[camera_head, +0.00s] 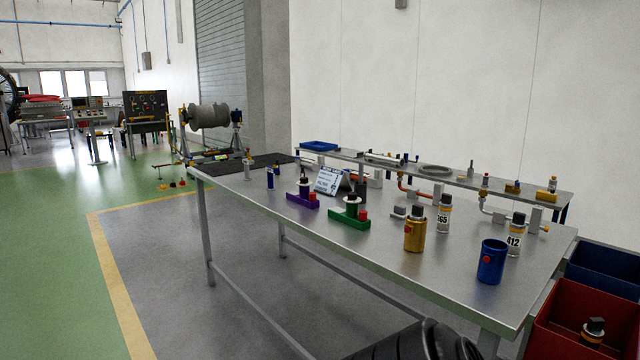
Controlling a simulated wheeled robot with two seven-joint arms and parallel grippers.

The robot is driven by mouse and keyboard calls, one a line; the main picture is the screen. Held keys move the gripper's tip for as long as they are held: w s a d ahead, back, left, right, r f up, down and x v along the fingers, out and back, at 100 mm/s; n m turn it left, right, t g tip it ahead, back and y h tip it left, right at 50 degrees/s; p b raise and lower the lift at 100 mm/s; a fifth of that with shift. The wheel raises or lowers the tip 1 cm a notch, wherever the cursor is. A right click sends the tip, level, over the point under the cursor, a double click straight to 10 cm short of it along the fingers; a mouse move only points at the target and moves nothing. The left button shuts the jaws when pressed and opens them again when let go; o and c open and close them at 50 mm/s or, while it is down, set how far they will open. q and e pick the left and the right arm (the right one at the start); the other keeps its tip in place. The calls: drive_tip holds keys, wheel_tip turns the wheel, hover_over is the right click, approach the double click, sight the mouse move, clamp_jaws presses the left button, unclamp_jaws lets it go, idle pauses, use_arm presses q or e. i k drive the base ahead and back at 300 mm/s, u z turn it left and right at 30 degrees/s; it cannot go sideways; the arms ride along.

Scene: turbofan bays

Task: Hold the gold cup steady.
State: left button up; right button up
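The gold cup (414,237) stands upright on the metal table (350,255), right of the middle of the view. A black-capped item sticks up out of its top, and a small red knob shows on its side. No gripper is touching the cup. Neither of my grippers is in view. A dark rounded shape at the bottom edge may be part of my own arm; I cannot tell.
A blue cup (492,262) and bottles marked 265 (444,216) and 412 (515,236) stand near the gold cup. Green (349,219) and purple (302,200) holders are to its left. A red bin (570,325) sits at lower right. Floor at left is clear.

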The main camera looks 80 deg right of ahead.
sight(417, 215)
drive_tip(key=z, duration=2.3)
